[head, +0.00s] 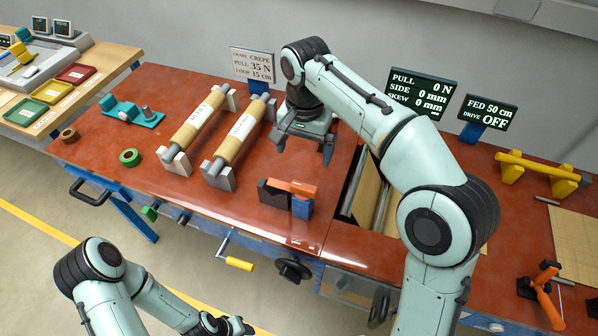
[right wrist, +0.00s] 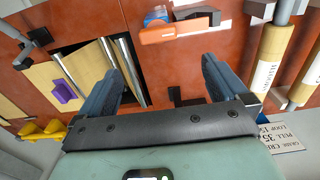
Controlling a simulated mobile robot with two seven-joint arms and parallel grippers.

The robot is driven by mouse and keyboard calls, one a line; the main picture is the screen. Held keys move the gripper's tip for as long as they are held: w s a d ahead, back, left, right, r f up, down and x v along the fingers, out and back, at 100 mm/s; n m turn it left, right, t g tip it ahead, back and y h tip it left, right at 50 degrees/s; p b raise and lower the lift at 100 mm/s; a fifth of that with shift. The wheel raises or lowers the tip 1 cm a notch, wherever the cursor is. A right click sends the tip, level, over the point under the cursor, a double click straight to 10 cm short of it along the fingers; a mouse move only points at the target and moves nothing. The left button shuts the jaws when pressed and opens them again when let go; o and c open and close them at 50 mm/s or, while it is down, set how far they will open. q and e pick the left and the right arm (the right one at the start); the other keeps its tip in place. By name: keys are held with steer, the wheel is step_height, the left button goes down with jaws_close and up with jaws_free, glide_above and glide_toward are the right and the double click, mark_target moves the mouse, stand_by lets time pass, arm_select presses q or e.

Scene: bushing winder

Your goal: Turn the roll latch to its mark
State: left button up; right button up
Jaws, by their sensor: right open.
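Two tan paper rolls (head: 198,117) (head: 240,136) lie on grey stands on the red-brown table. I cannot tell for certain which part is the roll latch. A small dark piece (right wrist: 188,96) shows between my fingers in the right wrist view, partly hidden by the gripper body. A purple piece (right wrist: 65,92) sits on the tan sheet in the table opening. My right gripper (head: 305,150) is open and empty, pointing down over the table, right of the rolls; it also shows in the right wrist view (right wrist: 160,78). My left gripper (head: 225,325) is at the bottom edge, partly cut off.
An orange-handled tool on a black and blue block (head: 290,196) stands in front of my right gripper. A yellow-handled crank (head: 238,263) is on the table's front. Signs (head: 418,95) (head: 487,112) stand behind; one reads DRIVE OFF. Yellow stands (head: 540,172) hold a bar at right.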

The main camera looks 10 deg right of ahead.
mark_target(304, 186)
steer(key=f, duration=0.2)
steer(key=s+f, duration=0.1)
steer(key=shift+f+b, duration=0.35)
steer(key=shift+b, duration=0.05)
step_height(304, 186, down, 8)
steer(key=shift+w+r+b, duration=0.1)
steer(key=shift+w+b, duration=0.05)
steer(key=shift+b, duration=0.6)
arm_select(q)
steer(key=shift+s+f, duration=1.75)
steer(key=shift+f, duration=0.05)
arm_select(e)
steer(key=shift+w+f, duration=0.15)
steer(key=shift+f, duration=0.5)
steer(key=c, duration=1.5)
steer(key=shift+d, duration=0.1)
